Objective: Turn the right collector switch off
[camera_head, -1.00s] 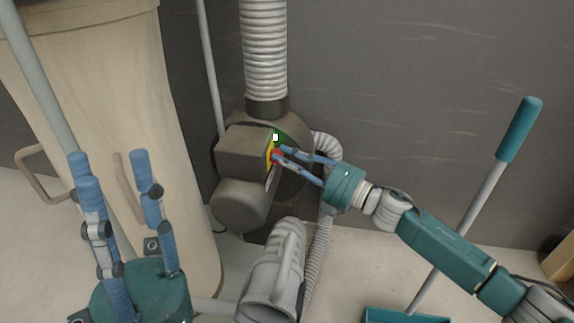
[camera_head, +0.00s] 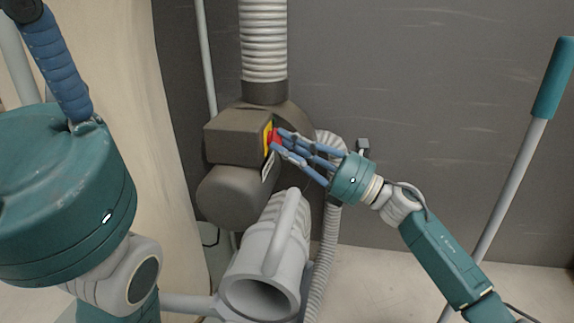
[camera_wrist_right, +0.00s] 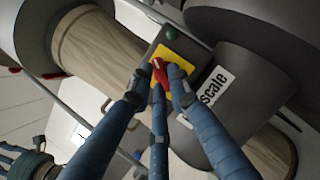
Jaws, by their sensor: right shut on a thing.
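The red switch (camera_head: 271,136) sits on a yellow plate (camera_head: 266,139) on the side of the dark collector motor housing (camera_head: 235,135). My right gripper (camera_head: 278,141) is shut on the red switch, coming from the right. In the right wrist view the fingertips (camera_wrist_right: 164,76) press around the red knob (camera_wrist_right: 158,70), which is partly covered by them. The yellow plate (camera_wrist_right: 184,57) shows beside it, with a green round part (camera_wrist_right: 171,33) above. My left gripper (camera_head: 55,60) is large at the left edge, away from the collector; its fingers are only partly in view.
A ribbed duct (camera_head: 264,45) rises from the collector. A grey hose nozzle (camera_head: 268,260) stands below it, with a thin ribbed hose (camera_head: 325,240) alongside. A beige drum or bag (camera_head: 175,170) is at left. A teal-handled tool (camera_head: 553,80) leans at right.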

